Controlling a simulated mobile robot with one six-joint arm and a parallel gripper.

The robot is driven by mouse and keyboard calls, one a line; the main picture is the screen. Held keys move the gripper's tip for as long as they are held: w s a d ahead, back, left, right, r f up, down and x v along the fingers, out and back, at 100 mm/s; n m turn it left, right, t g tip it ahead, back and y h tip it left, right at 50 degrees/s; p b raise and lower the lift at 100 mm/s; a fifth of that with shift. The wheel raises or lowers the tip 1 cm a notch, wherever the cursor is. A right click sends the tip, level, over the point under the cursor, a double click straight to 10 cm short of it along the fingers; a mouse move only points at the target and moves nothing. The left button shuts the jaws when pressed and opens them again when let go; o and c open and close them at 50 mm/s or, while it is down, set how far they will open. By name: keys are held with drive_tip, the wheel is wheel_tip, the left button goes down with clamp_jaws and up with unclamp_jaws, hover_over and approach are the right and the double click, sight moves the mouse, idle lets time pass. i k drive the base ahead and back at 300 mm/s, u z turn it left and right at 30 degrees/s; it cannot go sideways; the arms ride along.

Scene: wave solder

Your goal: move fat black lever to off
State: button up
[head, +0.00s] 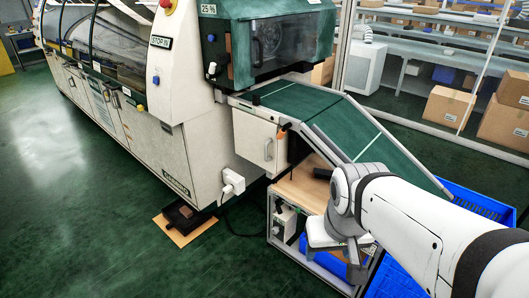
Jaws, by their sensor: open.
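I cannot tell whether either is the fat black lever, and no on or off marking is readable. My gripper (355,264) is at the end of my white arm, low at the right, over the wooden-topped stand. It is well away from that panel, down and to the right. It is open; its fingertips are small and hard to make out, and nothing shows held in it.
The green conveyor (292,101) slopes down from the machine (160,130) towards a blue crate (478,201), close to my arm. A white plug with a cable (232,181) sticks out from the machine's side. Shelves with boxes (447,106) stand behind. The green floor at left is clear.

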sight(279, 209)
drive_tip(key=z, duration=0.05)
drive_tip(key=k, duration=0.5)
drive_tip(key=z, duration=0.45)
drive_tip(key=i, duration=1.55)
drive_tip(key=u, duration=0.8)
